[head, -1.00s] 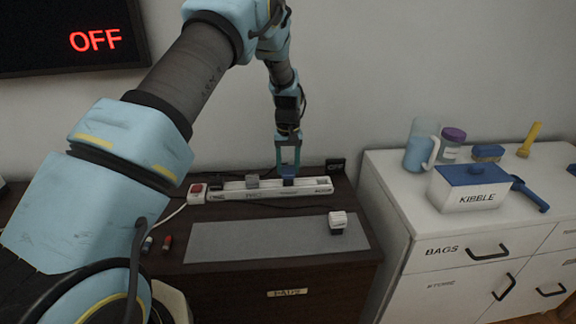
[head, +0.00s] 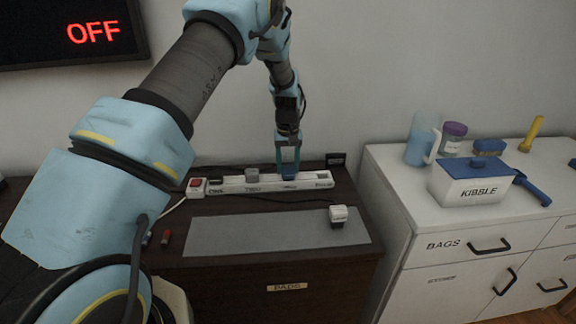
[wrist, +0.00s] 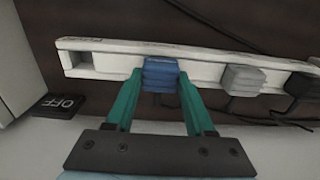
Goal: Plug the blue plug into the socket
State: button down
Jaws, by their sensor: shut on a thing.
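The blue plug (head: 289,172) is at the white power strip (head: 230,188), towards its right part in the head view. My gripper (head: 288,166) points down and is shut on the blue plug. The wrist view shows the plug (wrist: 160,73) between the two teal fingers (wrist: 158,88), against the strip (wrist: 110,62). I cannot tell whether its prongs are in a socket; the plug hides that spot. A recessed opening (wrist: 78,58) shows at the strip's left end in the wrist view.
A grey plug (wrist: 243,80) and a dark plug (wrist: 303,85) sit along the strip. A red switch (head: 195,184) is at its left end. The wall display (head: 70,35) reads OFF.

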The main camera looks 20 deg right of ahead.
aim_at(288, 167)
jog(key=shift+f, duration=0.2)
jog(key=shift+c, duration=0.9)
grip_release()
notch_tip(288, 167, up, 11)
jog(key=b, duration=0.3)
jog(key=shift+f, duration=0.1)
jog(key=s+a+r+n, duration=0.1)
jog(key=a+r, duration=0.1)
jog(key=a, duration=0.9)
jog(key=s+a+r+n, duration=0.1)
jog(key=s+a+r, duration=0.1)
jog(key=a, duration=0.8)
jog(key=s+a+t, duration=0.1)
jog(key=s+a, duration=1.3)
jog(key=a, duration=0.2)
jog(key=shift+s+f+t, duration=0.2)
jog(key=shift+s+t, duration=0.1)
jog(key=shift+s, duration=0.05)
